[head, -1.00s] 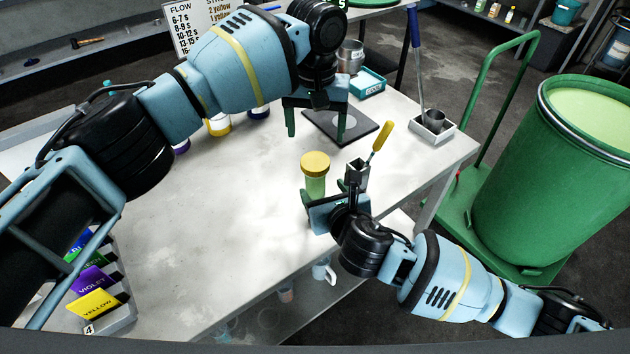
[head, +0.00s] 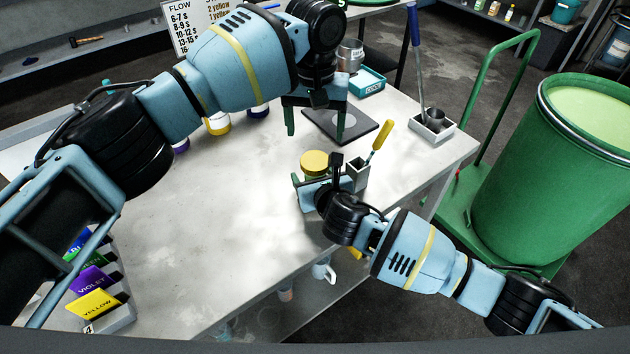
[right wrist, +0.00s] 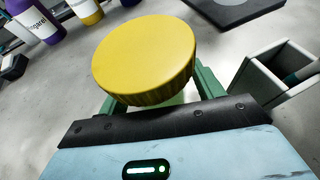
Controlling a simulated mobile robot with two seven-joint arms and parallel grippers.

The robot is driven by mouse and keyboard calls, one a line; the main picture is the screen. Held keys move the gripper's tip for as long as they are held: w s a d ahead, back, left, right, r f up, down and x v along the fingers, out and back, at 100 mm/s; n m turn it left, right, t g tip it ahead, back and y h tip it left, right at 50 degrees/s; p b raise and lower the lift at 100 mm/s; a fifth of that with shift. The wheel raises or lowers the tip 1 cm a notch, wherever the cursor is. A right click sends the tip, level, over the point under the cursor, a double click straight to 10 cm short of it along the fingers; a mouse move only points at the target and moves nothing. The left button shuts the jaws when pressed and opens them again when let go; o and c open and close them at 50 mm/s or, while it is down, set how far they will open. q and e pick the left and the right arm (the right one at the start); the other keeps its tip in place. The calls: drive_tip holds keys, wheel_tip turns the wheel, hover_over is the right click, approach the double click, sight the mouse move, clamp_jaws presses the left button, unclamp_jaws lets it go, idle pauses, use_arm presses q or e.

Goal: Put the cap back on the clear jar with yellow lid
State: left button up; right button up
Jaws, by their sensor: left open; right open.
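The clear jar with the yellow lid stands on the table near its front right. Its yellow cap (head: 314,162) is on top of it, and my right gripper hides most of the jar body in the head view. In the right wrist view the cap (right wrist: 145,58) fills the upper middle, with a little pale jar (right wrist: 176,99) below it. My right gripper (head: 314,180) is open, with its green fingers on either side of the jar below the cap; I cannot tell whether they touch it. My left gripper (head: 315,118) is open and empty, behind the jar beside a black plate.
The black plate (head: 328,115) lies behind the jar. A small square holder (head: 357,174) with a yellow-handled tool stands close right of the jar. A white tray (head: 432,132) is farther right. Colour-labelled blocks (head: 97,303) are front left; the table's left middle is clear.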

sight(315, 160)
clamp_jaws()
use_arm(q)
drive_tip(key=n, duration=0.9)
idle(0.4)
drive_tip(key=shift+f, duration=4)
drive_tip(key=shift+c, duration=0.4)
